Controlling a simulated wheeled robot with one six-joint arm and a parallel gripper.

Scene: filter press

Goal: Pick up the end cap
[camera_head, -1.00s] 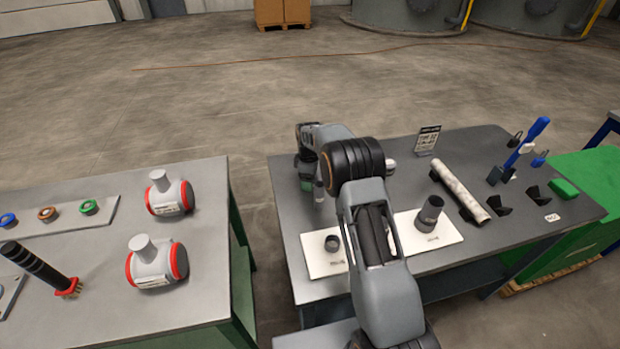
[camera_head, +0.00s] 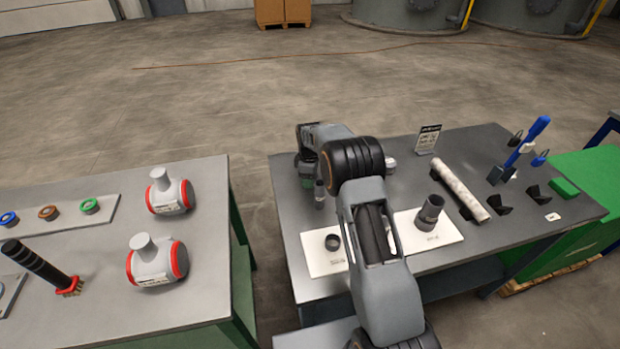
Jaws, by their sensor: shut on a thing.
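My gripper (camera_head: 319,188) is at the left part of the right-hand table, at the end of my arm. It is shut on a small grey piece low between its fingers, which I take to be the end cap. The piece is small and mostly hidden, so its shape and whether it touches the table cannot be told. A dark ring (camera_head: 332,241) lies on the left white mat (camera_head: 318,262). A dark grey stepped cylinder (camera_head: 430,209) stands on the right white mat (camera_head: 447,234).
A pale tube (camera_head: 459,188) lies on black supports, with blue-handled tools (camera_head: 525,150) to its right. A sign (camera_head: 428,139) and a silvery round part (camera_head: 390,164) are behind my arm. The left table (camera_head: 215,215) carries two red-rimmed housings (camera_head: 170,192) (camera_head: 157,261).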

